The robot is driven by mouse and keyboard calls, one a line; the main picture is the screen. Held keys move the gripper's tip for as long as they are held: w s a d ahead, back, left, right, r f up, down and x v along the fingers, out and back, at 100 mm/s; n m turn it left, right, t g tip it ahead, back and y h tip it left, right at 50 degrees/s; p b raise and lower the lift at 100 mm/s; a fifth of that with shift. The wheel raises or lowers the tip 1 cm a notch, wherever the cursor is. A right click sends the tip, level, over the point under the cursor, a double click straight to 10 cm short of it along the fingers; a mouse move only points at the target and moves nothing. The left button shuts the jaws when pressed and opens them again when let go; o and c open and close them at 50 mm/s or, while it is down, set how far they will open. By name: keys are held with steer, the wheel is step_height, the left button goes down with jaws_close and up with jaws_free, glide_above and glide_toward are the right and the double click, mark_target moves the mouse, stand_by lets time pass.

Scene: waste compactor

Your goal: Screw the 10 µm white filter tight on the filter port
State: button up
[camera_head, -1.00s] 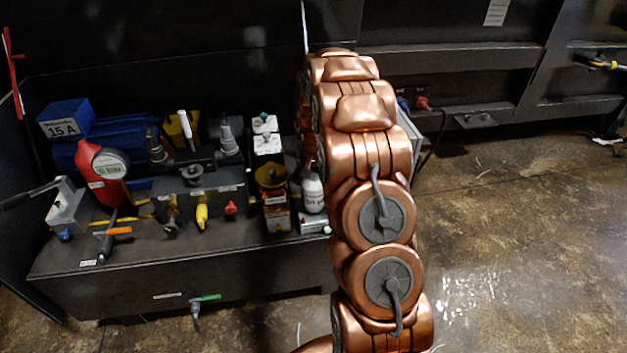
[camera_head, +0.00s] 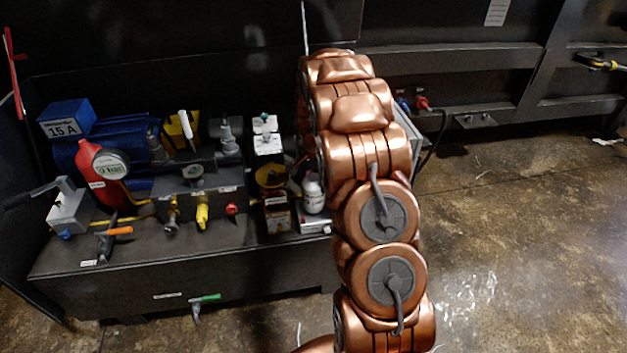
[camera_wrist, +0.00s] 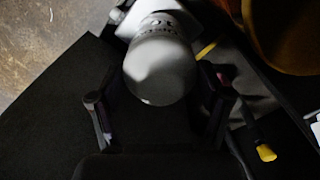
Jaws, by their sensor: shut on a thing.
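The white filter (camera_wrist: 160,72) shows in the wrist view, rounded end towards the camera, with dark lettering I cannot read. My gripper (camera_wrist: 160,92) has one dark finger on each side of it and is shut on it. In the head view a white canister (camera_head: 313,190), apparently this filter, stands roughly upright above a pale box (camera_head: 314,223), left of my copper arm. My gripper is not clear there. I cannot make out the filter port or whether the filter touches it.
Left of the filter stand an orange-brown funnel-like part (camera_head: 271,176), a manifold with a yellow valve (camera_head: 202,213) and a red knob (camera_head: 232,209), a red jug (camera_head: 98,172) and a blue motor (camera_head: 120,142). Open floor lies right.

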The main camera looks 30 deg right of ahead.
steer(key=m, duration=0.5)
steer(key=shift+p, duration=0.35)
steer(key=o, duration=1.4)
steer(key=shift+c, duration=0.2)
